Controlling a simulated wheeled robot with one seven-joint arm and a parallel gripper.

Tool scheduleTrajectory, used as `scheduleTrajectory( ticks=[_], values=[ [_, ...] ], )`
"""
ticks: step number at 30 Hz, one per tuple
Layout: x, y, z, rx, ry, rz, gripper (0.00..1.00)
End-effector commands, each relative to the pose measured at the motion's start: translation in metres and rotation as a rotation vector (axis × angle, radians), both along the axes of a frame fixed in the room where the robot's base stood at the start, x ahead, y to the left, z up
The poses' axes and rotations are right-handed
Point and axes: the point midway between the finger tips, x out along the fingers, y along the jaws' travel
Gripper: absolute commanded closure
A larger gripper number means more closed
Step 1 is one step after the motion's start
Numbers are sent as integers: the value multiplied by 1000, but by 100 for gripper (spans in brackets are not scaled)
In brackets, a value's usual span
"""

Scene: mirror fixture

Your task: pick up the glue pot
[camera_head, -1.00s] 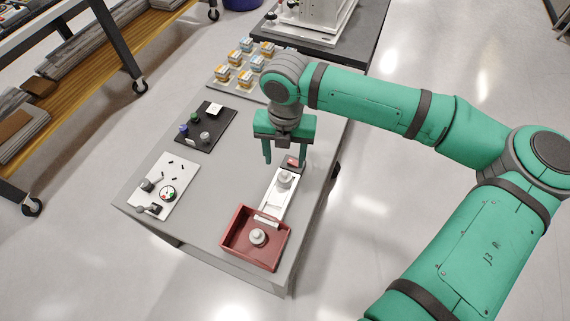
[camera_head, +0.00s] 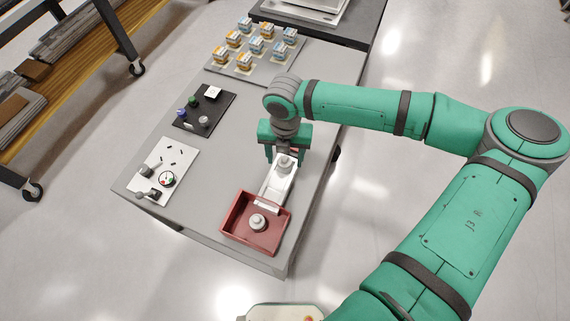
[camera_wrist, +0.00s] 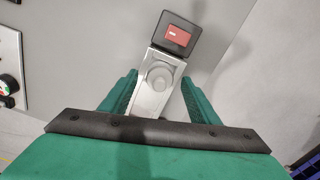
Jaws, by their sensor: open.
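My gripper (camera_head: 285,157) is open, pointing down over the far end of a narrow pale fixture (camera_head: 275,188) near the table's right edge. In the wrist view its two green fingers (camera_wrist: 158,96) lie to either side of the fixture (camera_wrist: 150,98), with nothing seen held. A round pale piece (camera_wrist: 158,78) sits on the fixture between them. Several small containers stand on a black mat (camera_head: 220,108) at the left: one purple (camera_head: 182,112), one green (camera_head: 193,101), one grey (camera_head: 204,121). I cannot tell which thing is the glue pot.
A red bin (camera_head: 238,238) with a round pale piece (camera_head: 257,221) stands at the fixture's near end. A red-topped black block (camera_wrist: 178,34) is at its other end. A white panel (camera_head: 180,158) with a gauge lies left. Several small boxes (camera_head: 255,46) stand at the back.

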Motion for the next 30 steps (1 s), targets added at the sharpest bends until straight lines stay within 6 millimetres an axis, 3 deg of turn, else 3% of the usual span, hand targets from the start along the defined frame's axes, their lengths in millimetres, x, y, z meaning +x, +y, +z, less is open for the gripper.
scheduleTrajectory(
  ticks=[3, 11, 15, 18, 30],
  values=[
    [-1, 0, -9, -1, 2, 0, 44],
    [0, 0, -11, 0, 1, 0, 47],
    [0, 0, -10, 0, 1, 0, 80],
    [0, -1, -10, 0, 0, -1, 99],
    [0, 0, -3, 1, -1, 0, 99]
  ],
)
